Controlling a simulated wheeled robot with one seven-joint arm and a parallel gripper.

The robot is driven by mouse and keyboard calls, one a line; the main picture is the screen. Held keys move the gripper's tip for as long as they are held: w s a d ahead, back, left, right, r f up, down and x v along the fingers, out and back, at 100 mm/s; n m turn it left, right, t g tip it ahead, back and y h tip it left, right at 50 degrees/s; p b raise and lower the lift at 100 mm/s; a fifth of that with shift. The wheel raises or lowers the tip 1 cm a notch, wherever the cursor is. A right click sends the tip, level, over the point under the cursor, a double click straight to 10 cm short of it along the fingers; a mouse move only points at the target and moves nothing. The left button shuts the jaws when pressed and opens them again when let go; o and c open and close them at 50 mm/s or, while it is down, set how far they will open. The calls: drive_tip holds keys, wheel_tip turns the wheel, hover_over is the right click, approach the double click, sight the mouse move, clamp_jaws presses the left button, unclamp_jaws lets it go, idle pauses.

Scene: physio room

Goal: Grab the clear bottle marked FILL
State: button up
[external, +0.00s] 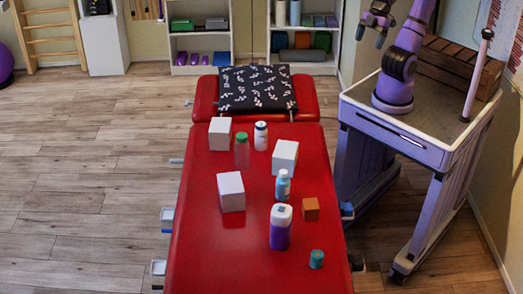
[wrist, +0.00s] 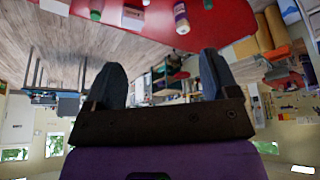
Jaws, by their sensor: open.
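Several bottles stand upright on the red treatment table (external: 215,265). A see-through bottle with a green cap (external: 242,152) stands between white blocks. A white-capped bottle with a purple lower part (external: 280,230) stands nearer the front. My gripper (external: 371,34) is open and empty, above and right of the table's far end. Its spread fingers show in the wrist view (wrist: 160,72), away from every bottle.
White blocks (external: 231,192), an orange-brown block (external: 311,209) and a small teal container (external: 317,259) crowd the bottles. A patterned cushion (external: 257,90) lies at the far end. My arm stands on a cart (external: 430,150) with a wooden crate (external: 455,65).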

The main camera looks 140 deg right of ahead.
drive_tip(key=w+d+f+g, duration=0.15)
drive_tip(key=w+d, duration=0.45)
drive_tip(key=w, duration=0.6)
drive_tip(key=m+g, duration=0.1)
drive_tip(key=g, duration=0.2)
hover_over(242, 135)
wheel_tip(242, 135, down, 32)
drive_tip(key=shift+w+f, duration=0.1)
drive_tip(key=shift+f, duration=0.25)
wheel_tip(242, 135, down, 10)
drive_tip(key=c, duration=1.3)
